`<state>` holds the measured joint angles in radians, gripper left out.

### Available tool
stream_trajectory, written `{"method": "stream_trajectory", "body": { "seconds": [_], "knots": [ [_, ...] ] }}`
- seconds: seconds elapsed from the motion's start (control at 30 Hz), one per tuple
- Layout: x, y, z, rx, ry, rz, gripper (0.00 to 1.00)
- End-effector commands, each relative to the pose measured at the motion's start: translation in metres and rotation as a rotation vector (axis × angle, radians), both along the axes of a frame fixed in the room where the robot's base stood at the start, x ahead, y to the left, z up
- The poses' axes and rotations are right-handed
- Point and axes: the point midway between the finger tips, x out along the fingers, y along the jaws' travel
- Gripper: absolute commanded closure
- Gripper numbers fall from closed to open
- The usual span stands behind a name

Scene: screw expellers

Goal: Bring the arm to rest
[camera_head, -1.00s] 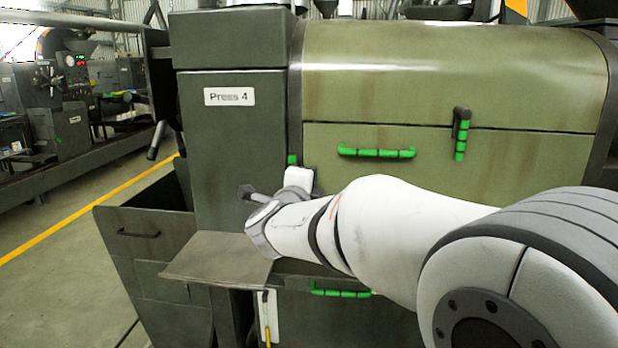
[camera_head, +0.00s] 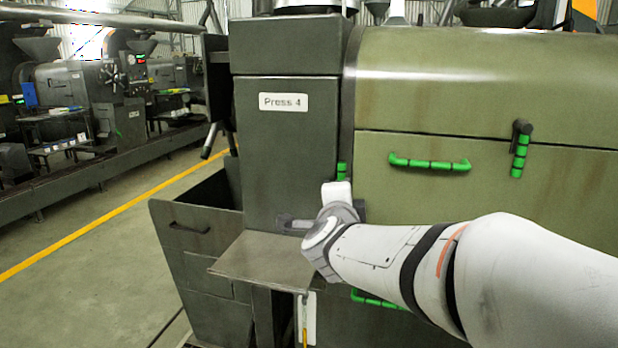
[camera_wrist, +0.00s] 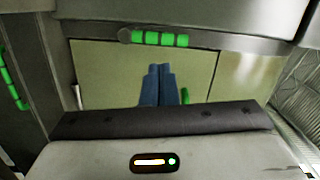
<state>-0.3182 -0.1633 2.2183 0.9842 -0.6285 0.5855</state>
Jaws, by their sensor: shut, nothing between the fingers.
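My white and grey arm (camera_head: 400,265) reaches in from the right in the head view, in front of Press 4 (camera_head: 290,150). Its wrist end (camera_head: 325,240) is just above the press's flat metal shelf (camera_head: 262,262); I cannot tell whether they touch. In the wrist view, the two blue fingers of my gripper (camera_wrist: 158,72) are together and hold nothing. They are seen against a green panel (camera_wrist: 108,70) of the press. The fingers cannot be made out clearly in the head view.
The press cover has a green bar handle (camera_head: 430,163) and a green upright latch handle (camera_head: 520,150). An open dark bin (camera_head: 190,230) stands left of the shelf. Floor with a yellow line (camera_head: 90,225) lies clear to the left; other machines (camera_head: 110,105) stand beyond.

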Motion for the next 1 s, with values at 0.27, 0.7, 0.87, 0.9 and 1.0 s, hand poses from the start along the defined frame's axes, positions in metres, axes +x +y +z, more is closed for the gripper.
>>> {"method": "stream_trajectory", "body": {
  "seconds": [0.27, 0.7, 0.87, 0.9, 1.0],
  "knots": [
    [-0.048, 0.021, -0.029, -0.415, 0.317, 0.434, 1.00],
    [-0.209, -0.033, -0.110, -0.964, 0.965, 1.012, 1.00],
    [-0.247, -0.054, -0.119, -1.034, 1.115, 1.116, 1.00],
    [-0.253, -0.057, -0.120, -1.039, 1.136, 1.129, 1.00],
    [-0.259, -0.061, -0.122, -1.048, 1.161, 1.145, 1.00]
  ]
}}
